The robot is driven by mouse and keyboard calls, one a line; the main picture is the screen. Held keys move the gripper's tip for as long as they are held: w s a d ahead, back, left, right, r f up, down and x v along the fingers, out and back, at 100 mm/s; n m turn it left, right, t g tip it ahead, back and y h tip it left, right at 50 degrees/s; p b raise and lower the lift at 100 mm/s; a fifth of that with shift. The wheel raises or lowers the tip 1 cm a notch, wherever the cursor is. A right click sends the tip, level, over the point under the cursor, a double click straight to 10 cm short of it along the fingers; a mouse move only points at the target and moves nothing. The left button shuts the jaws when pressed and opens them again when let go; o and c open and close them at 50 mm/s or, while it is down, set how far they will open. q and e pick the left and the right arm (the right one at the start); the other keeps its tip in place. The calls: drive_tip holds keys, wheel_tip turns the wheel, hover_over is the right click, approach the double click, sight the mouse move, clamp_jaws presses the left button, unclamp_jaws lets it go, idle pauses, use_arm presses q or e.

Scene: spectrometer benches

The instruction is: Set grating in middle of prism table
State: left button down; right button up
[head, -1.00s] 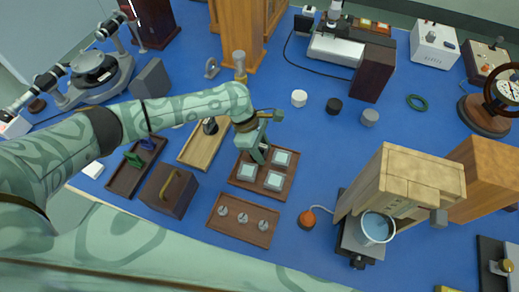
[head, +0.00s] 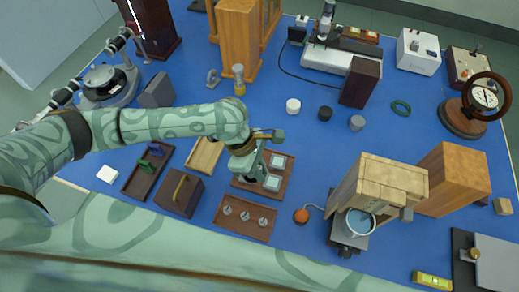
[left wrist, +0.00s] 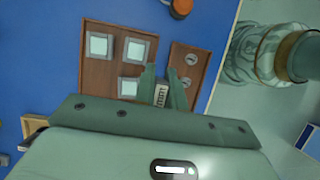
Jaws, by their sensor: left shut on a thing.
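My left gripper (head: 258,172) is over the brown tray of square pale plates in the head view. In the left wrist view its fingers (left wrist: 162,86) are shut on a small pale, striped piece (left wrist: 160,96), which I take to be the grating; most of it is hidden. Three square plates lie in the tray (left wrist: 106,73) beside the fingers. My right gripper is not in view.
A tray (head: 263,235) with three small metal pieces lies in front. A dark box with a handle (head: 180,192), a tray with green and blue pieces (head: 142,180) and a grey block (head: 157,88) stand to the left. Blue bench is clear around the pucks.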

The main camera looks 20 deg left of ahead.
use_arm(q)
drive_tip(key=s+a+r+m+g+y, duration=0.3)
drive_tip(key=s+a+m, duration=0.2)
drive_tip(key=s+m, duration=0.6)
drive_tip(key=w+a+r+m+y+b, duration=0.2)
drive_tip(key=w+a+r+m+b, duration=0.3)
drive_tip(key=w+r, duration=0.6)
drive_tip(key=shift+w+a+r+m+g, duration=0.15)
drive_tip(key=shift+w+a+m+g, duration=0.35)
drive_tip(key=shift+m, duration=0.5)
